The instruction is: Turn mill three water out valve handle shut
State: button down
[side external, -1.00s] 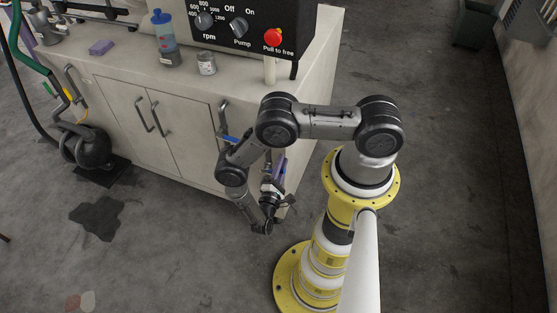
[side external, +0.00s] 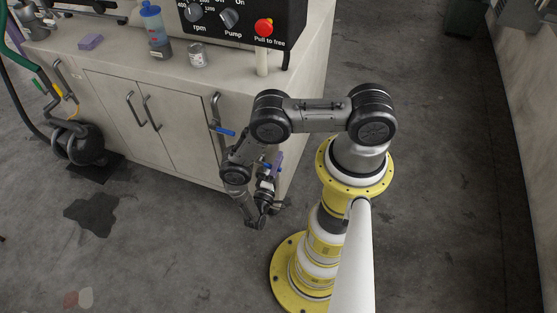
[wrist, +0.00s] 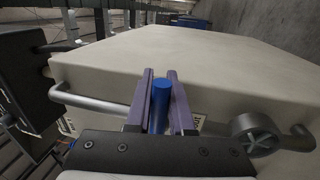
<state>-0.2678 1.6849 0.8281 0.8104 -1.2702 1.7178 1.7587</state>
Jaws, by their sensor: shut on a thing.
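In the wrist view, a round blue valve handle (wrist: 160,104) stands between the two purple fingers of my gripper (wrist: 161,78). The fingers are shut on it, one on each side. The valve body is hidden below the fingers. In the side view, my gripper (side external: 277,164) is low at the cabinet's right end, with a bit of blue (side external: 265,166) beside it. The handle's exact angle cannot be told.
A second blue handle (side external: 222,131) is on the cabinet (side external: 190,130) front, left of my arm. A grey bar handle (wrist: 90,103) and a round knob (wrist: 256,133) flank the gripper in the wrist view. The control box (side external: 245,20) overhangs the top.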

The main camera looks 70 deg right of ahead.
jog(key=c, duration=0.8)
grip_release()
jog(key=shift+a, duration=0.1)
jog(key=a+f, duration=0.1)
jog(key=a, duration=0.8)
jog(key=a+f, duration=0.1)
jog(key=a, duration=0.3)
jog(key=shift+a+f, duration=0.2)
jog(key=shift+f, duration=0.15)
jog(key=shift+d, duration=0.1)
